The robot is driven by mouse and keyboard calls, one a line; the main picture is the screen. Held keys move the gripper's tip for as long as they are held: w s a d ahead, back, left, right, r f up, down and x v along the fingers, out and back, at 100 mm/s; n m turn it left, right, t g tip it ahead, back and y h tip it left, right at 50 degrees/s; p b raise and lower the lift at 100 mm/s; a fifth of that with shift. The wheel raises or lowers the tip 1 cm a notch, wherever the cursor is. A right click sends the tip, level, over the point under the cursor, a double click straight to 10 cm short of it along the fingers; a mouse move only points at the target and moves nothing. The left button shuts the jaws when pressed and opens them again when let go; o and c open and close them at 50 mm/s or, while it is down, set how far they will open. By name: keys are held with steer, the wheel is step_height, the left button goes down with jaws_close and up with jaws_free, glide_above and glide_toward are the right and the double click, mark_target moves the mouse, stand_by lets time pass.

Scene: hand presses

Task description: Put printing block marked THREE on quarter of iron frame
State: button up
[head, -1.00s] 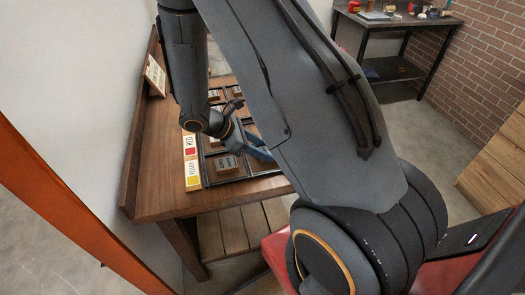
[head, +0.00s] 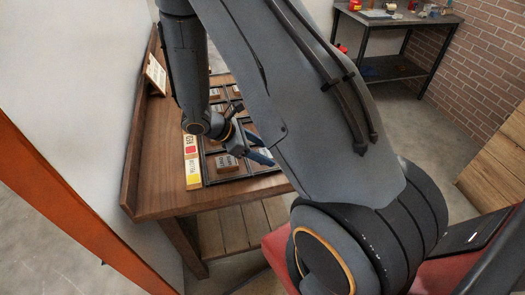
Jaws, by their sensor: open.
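The iron frame (head: 207,176) lies on the wooden table (head: 155,190), a dark frame split into compartments. A printing block (head: 227,162) sits in its near left compartment; its marking is too small to read. More blocks (head: 214,93) sit in compartments farther back. I cannot tell which block is marked THREE. My gripper (head: 262,156) is over the right part of the frame, just right of the near block, open. My arm hides much of the frame's right side.
Yellow and red labelled cards (head: 193,172) lie along the frame's left edge. A small sign (head: 156,74) leans at the table's left back. A dark metal workbench (head: 395,22) with small items stands at the back right against a brick wall.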

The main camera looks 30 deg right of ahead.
steer(key=b+v, duration=0.3)
steer(key=v, duration=0.8)
steer(key=s+a+r+m+t+y, duration=0.3)
steer(key=s+a+r+m+y, duration=0.2)
steer(key=m, duration=0.9)
steer(key=s+y, duration=0.3)
steer(key=s, duration=0.1)
steer(key=shift+s+a+r+m+t+y, duration=0.25)
steer(key=shift+s+m+t+y, duration=0.05)
steer(key=shift+m, duration=0.1)
